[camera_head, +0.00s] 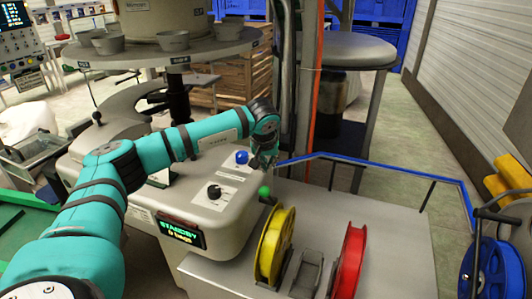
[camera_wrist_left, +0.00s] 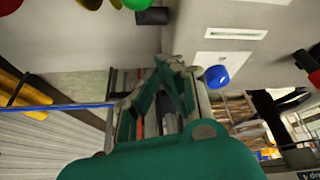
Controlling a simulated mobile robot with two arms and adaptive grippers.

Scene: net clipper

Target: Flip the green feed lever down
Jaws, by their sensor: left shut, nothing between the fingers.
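The green feed lever (camera_head: 264,192) shows as a round green knob at the right edge of the grey machine housing, behind the yellow reel. Part of the green knob shows at the top edge of the left wrist view (camera_wrist_left: 137,4), beside a short dark part. My left gripper (camera_head: 262,162) points down above the housing's right edge, beyond the green knob and apart from it. Its fingers (camera_wrist_left: 174,62) are shut and empty in the wrist view. A blue knob (camera_head: 242,157) stands just left of the gripper; it also shows in the wrist view (camera_wrist_left: 216,77). My right gripper is out of view.
A yellow reel (camera_head: 274,246) and a red reel (camera_head: 349,262) stand in front of the green knob. A black rotary knob (camera_head: 214,192) and a lit STANDBY display (camera_head: 181,231) are on the housing. A blue rail (camera_head: 385,166) runs right from near the gripper.

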